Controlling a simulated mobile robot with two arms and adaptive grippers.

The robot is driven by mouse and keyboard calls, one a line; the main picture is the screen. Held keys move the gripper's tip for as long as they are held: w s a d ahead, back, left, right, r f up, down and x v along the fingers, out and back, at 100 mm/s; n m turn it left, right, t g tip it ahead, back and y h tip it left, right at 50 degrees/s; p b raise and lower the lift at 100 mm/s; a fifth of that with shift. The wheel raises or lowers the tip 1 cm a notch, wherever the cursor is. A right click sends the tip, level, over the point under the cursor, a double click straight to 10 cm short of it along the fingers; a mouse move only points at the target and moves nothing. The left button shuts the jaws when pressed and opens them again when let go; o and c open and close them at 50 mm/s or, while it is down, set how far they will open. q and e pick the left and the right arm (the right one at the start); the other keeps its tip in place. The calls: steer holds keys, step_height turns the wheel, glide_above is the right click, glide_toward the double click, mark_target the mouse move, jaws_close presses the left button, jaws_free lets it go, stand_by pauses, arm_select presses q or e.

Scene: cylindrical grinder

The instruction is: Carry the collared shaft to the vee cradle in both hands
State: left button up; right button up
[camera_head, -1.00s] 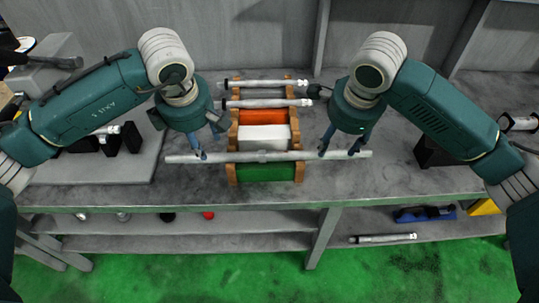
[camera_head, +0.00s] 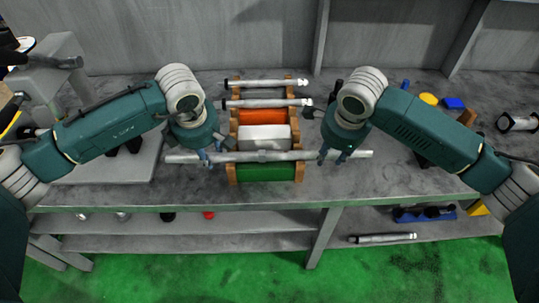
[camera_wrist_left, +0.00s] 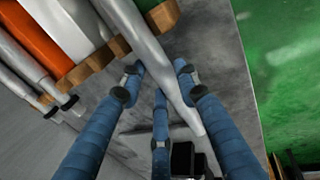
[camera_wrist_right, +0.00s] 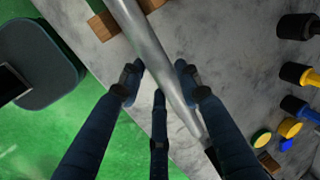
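The collared shaft (camera_head: 232,157) is a long grey bar lying across the near end of a wooden-sided rack, with its collar (camera_head: 262,156) near the middle. My left gripper (camera_head: 207,156) is at the shaft left of the rack; the left wrist view shows its fingers on both sides of the bar (camera_wrist_left: 160,70), apparently with small gaps. My right gripper (camera_head: 333,156) is at the shaft right of the rack; in the right wrist view its open fingers straddle the bar (camera_wrist_right: 152,55). Dark blocks (camera_head: 128,147), possibly the vee cradle, are mostly hidden behind my left arm.
The rack (camera_head: 233,172) also carries two shorter shafts (camera_head: 265,83) (camera_head: 262,104) and holds orange, white and green pieces. A grey machine part (camera_head: 45,75) stands at the left. Yellow and blue items (camera_head: 428,99) lie at the right. A lower shelf (camera_head: 270,241) runs beneath the bench.

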arm_select(q)
jaws_close()
arm_select(e)
jaws_close()
